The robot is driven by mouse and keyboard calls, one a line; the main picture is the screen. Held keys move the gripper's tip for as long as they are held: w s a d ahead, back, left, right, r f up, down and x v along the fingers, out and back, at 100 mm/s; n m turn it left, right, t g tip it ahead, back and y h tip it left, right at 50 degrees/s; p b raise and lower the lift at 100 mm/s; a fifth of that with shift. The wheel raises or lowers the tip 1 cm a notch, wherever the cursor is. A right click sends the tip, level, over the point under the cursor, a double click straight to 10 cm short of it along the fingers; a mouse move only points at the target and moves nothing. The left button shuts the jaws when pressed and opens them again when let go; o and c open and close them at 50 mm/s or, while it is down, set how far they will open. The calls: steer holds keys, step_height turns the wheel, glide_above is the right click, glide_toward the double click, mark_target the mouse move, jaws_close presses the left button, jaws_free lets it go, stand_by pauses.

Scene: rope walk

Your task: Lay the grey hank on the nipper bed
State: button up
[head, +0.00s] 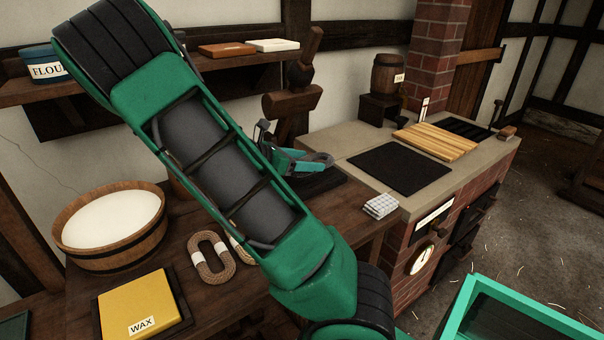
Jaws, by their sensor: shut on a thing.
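My gripper (305,161) is beyond my forearm, near the right end of the wooden bench. It appears shut on the grey hank (322,158), of which only a small part shows at the fingers. Below it lies a dark flat plate (325,183), in front of a dark wooden upright with a lever (293,100); this looks like the nipper bed. The hank appears to be just above the plate, but I cannot tell whether they touch. My arm hides part of the bench there.
On the bench are a brown hank (211,262), a pale hank partly behind my arm, a wooden tub (88,257) and a yellow wax block (136,302). A folded checked cloth (381,206) lies at the right edge. A brick stove (470,190) with a slatted board (436,142) stands right.

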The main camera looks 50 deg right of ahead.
mark_target(306, 180)
steer(key=shift+w+d+f, duration=0.1)
steer(key=shift+f, duration=2)
steer(key=o, duration=1.2)
steer(key=shift+c, duration=0.2)
steer(key=v, duration=1.2)
